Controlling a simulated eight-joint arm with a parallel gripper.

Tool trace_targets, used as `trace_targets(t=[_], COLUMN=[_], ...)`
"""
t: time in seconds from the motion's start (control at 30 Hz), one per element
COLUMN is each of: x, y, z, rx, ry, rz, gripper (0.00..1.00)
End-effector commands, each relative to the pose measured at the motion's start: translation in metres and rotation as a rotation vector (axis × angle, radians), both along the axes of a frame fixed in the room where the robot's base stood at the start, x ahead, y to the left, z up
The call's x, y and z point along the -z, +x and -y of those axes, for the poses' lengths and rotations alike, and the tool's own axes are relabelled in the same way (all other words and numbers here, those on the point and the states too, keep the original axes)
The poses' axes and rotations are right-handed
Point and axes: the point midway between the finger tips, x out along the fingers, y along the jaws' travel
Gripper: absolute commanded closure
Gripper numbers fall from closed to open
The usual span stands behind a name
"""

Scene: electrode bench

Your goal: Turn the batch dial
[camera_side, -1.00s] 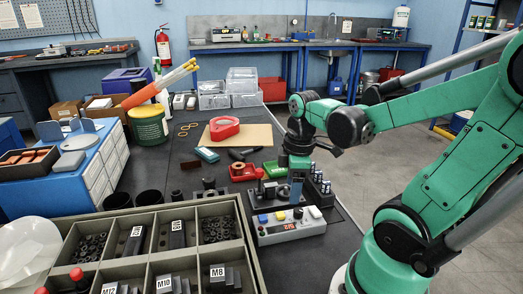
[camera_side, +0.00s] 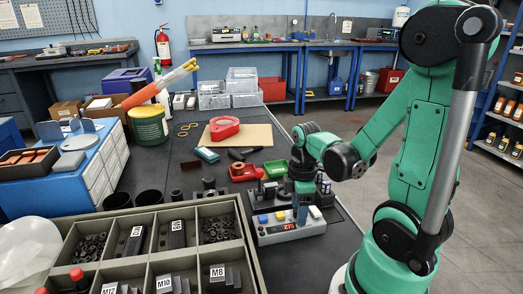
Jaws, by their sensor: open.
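A pale grey control box (camera_side: 289,233) with a small red-lit display (camera_side: 289,227) stands on the dark bench at the middle right. Yellow (camera_side: 263,219) and blue (camera_side: 280,217) buttons and a white one (camera_side: 314,212) show on its top. The black dial between the blue and white buttons is hidden behind my gripper. My gripper (camera_side: 302,216) is open and points down over that spot on the box. I cannot tell whether its fingers touch the dial.
A compartment tray (camera_side: 243,240) of labelled parts stands at the front left of the box. Red (camera_side: 243,173) and green (camera_side: 275,168) bins and several small dark parts lie behind it. The bench edge is close on the right.

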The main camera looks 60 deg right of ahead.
Motion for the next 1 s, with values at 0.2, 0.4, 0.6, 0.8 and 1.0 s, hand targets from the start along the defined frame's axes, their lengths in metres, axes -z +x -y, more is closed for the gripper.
trace_targets(t=[0.2, 0.4, 0.6, 0.8, 1.0], x=[0.0002, 0.0001, 0.0000, 0.0000, 0.0001], y=[0.0000, 0.0000, 0.0001, 0.0001, 0.0000], z=[0.0000, 0.0000, 0.0001, 0.0001, 0.0000], rx=[0.000, 0.000, 0.002, 0.035, 0.139], ry=[0.000, 0.000, 0.000, 0.000, 0.001], rz=[0.000, 0.000, 0.000, 0.000, 0.000], gripper=[0.41, 0.95, 1.00, 1.00, 1.00])
